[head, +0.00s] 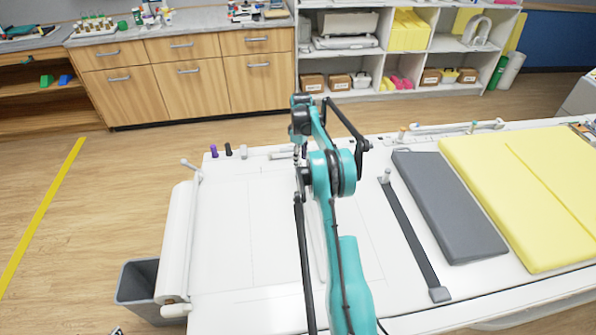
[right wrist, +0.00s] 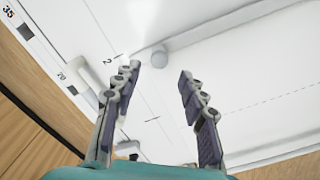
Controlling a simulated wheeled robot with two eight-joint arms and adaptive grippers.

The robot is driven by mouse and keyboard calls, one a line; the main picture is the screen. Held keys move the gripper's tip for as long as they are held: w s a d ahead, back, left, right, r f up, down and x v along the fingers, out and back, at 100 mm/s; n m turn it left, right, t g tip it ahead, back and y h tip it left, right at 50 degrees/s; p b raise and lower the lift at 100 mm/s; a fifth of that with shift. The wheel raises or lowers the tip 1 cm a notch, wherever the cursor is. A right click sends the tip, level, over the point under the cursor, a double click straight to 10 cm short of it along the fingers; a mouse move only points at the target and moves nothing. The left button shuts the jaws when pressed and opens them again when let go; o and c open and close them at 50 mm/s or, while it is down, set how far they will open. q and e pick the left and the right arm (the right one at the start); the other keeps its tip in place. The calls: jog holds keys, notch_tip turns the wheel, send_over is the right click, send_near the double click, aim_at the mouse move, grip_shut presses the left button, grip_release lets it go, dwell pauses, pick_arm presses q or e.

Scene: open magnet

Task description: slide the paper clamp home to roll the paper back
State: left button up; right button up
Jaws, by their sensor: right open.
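A white paper roll (head: 178,242) is mounted at the left end of the table, with paper lying flat to its right. A pale bar, which looks like the paper clamp (right wrist: 205,38), shows in the right wrist view with its rounded grey end pointing toward the gap between my fingers. In the head view my arm hides most of that bar. My right gripper (right wrist: 158,72) is open and empty, pointing down over the sheet near the table's back edge; contact with the bar cannot be told. My left gripper is not in view.
A black strip with a knob (head: 410,238), a dark grey pad (head: 450,205) and yellow pads (head: 535,195) lie to the right. Small purple and black pieces (head: 214,151) stand along the back edge. A grey bin (head: 136,283) is beside the roll. The sheet's left part is clear.

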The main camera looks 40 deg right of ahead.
aim_at(301, 171)
notch_tip(301, 171, down, 8)
jog(key=b, duration=0.2)
jog(key=shift+d+b, duration=0.1)
jog(key=shift+b, duration=0.25)
grip_shut()
